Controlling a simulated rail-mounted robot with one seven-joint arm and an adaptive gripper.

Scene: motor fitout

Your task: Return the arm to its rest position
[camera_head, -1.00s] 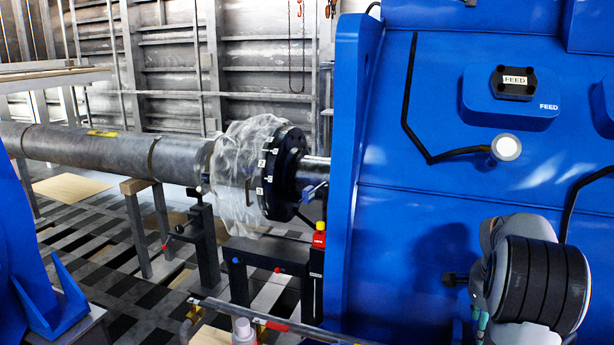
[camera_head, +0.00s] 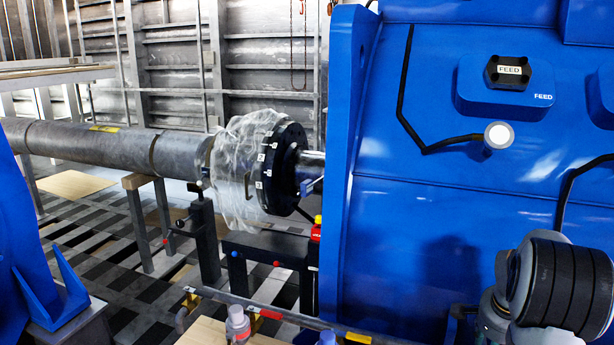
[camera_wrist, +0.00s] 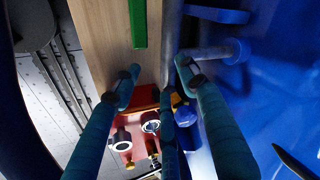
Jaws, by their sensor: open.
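My gripper (camera_wrist: 160,82) shows in the wrist view with its teal fingers spread apart. It is open and nothing is between the fingertips. Below it are a wooden board (camera_wrist: 104,35) with a green bar (camera_wrist: 139,22), and a red tray (camera_wrist: 130,128) holding several small parts. In the head view my arm shows only as a dark ribbed joint and grey link at the lower right, in front of the blue motor housing (camera_head: 440,215). The gripper fingers are outside that view.
A grey shaft (camera_head: 80,145) with a plastic-wrapped coupling (camera_head: 236,165) and black flange (camera_head: 286,165) runs to the housing. A FEED box (camera_head: 507,90) sticks out from the housing. Bottles (camera_head: 237,322) stand at the bottom edge, near a rail (camera_head: 265,312).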

